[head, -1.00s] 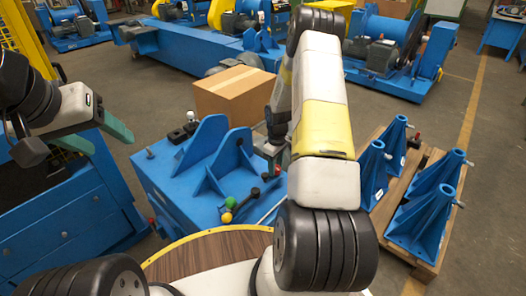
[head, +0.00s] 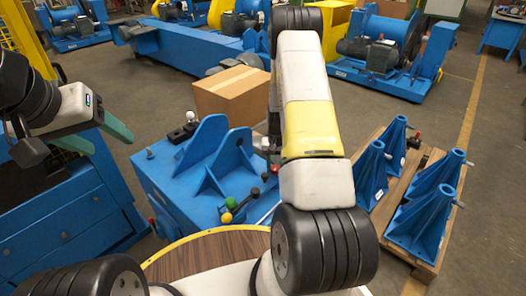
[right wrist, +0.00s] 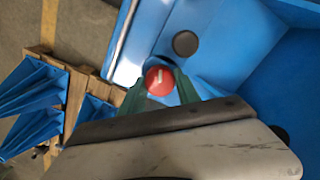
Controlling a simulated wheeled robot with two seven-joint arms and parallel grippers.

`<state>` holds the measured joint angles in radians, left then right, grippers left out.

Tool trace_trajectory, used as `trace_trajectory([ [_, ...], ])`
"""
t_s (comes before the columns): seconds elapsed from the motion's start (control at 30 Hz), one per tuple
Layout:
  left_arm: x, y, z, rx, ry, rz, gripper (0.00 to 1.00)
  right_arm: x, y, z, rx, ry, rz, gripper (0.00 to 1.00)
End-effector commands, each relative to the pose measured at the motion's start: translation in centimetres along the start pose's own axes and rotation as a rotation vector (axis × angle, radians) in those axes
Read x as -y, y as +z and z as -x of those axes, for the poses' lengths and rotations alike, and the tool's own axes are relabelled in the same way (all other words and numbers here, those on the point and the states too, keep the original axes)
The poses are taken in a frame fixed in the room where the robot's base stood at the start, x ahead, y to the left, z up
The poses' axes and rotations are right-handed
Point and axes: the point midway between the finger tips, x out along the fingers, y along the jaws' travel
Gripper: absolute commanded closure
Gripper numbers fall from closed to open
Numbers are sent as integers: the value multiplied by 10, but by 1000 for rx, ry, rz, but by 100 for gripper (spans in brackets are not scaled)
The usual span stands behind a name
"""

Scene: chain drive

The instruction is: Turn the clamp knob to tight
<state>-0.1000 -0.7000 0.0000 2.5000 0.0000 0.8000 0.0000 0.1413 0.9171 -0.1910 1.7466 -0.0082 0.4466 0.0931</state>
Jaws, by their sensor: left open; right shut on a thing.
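The clamp knob (right wrist: 160,80) is round and red with a pale mark on its face. It shows in the right wrist view, on the blue fixture. My right gripper (right wrist: 162,88) has its green fingers on both sides of the knob and is shut on it. In the head view, my right forearm hides most of that gripper, and I cannot make out its hold there. My left gripper (head: 104,146) is open and empty, with its green fingers apart, left of the blue fixture (head: 172,190) and above the floor-side blue cabinet.
Levers with a yellow ball (head: 226,217) and dark knobs stand at the fixture's front. A black round knob (right wrist: 185,43) sits near the red one. A cardboard box (head: 232,95) stands behind. Blue brackets (head: 425,215) stand on a wooden pallet at right.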

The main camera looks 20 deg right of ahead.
Motion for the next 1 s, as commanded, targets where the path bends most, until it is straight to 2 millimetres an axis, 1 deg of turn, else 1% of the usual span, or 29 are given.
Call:
trace_trajectory([
  [0.3, 0, 0, 0, 0, 0, 0, 40, 0, -1, 0, -4, -1, -257, 100],
  [0.5, 0, 0, 0, 0, 0, 0, 40, 0, -1, 0, -4, -1, -365, 100],
  [0.7, 0, 0, 0, 0, 0, 0, 40, 0, -1, 0, -4, -1, -428, 100],
  [1.0, 0, 0, 0, 0, 0, 0, 40, 0, -1, 0, -3, -2, -453, 100],
])
